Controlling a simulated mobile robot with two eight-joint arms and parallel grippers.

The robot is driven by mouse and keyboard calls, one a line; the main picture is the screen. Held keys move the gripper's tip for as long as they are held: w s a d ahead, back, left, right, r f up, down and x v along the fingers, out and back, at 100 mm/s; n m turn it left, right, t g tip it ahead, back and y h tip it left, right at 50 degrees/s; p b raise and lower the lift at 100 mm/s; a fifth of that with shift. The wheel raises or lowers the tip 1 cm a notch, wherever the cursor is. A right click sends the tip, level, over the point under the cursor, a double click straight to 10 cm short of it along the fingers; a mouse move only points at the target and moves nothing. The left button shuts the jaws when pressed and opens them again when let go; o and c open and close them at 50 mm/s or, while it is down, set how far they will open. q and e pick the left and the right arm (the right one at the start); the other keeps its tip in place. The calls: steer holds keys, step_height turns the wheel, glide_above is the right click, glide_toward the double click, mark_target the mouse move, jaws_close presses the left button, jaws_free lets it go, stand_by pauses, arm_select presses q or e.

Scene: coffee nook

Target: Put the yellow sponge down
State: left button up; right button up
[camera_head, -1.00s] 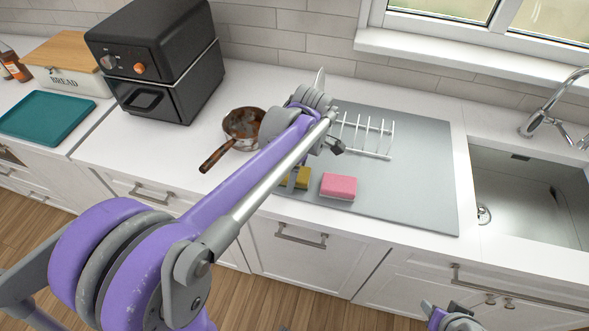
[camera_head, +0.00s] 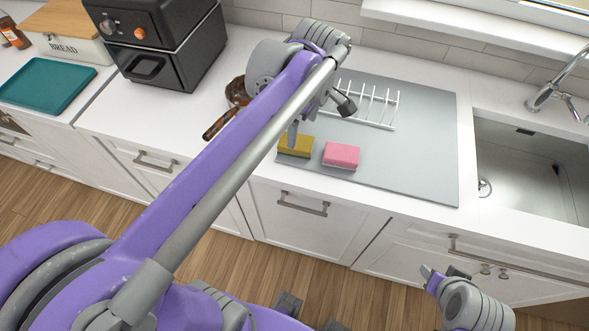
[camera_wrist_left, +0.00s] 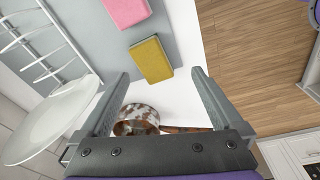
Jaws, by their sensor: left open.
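The yellow sponge (camera_head: 296,147) lies on the grey mat (camera_head: 425,150) at its front left, beside the pink sponge (camera_head: 342,155). My left gripper (camera_head: 319,120) is open and empty, above and a little behind the yellow sponge. In the left wrist view the yellow sponge (camera_wrist_left: 151,60) shows whole, just beyond the open fingertips (camera_wrist_left: 158,78) and apart from them. The pink sponge (camera_wrist_left: 127,10) is beyond it at the top edge. My right gripper (camera_head: 443,277) is low at the bottom right, in front of the cabinets; its jaw opening is unclear.
A white dish rack (camera_head: 370,104) stands at the mat's back. A white plate (camera_wrist_left: 45,120) shows at the left in the wrist view. A rusty pan (camera_head: 237,92) sits left of the mat, partly behind my arm. The sink (camera_head: 525,165) is at the right.

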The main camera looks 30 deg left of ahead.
arm_select(q)
steer(key=s+d+f+m+t, duration=0.2)
steer(key=s+f+m, duration=0.4)
steer(key=m, duration=0.2)
steer(key=s+d+f+m+t+h, duration=0.1)
steer(key=s+d+f+m+t, duration=0.1)
steer(key=s+f+m, duration=0.3)
steer(key=s+m+t, duration=0.1)
steer(key=m, duration=0.3)
steer(key=shift+s+f+m, duration=0.25)
steer(key=shift+f+m, duration=0.05)
steer(key=shift+f, duration=0.1)
steer(key=shift+c, duration=0.2)
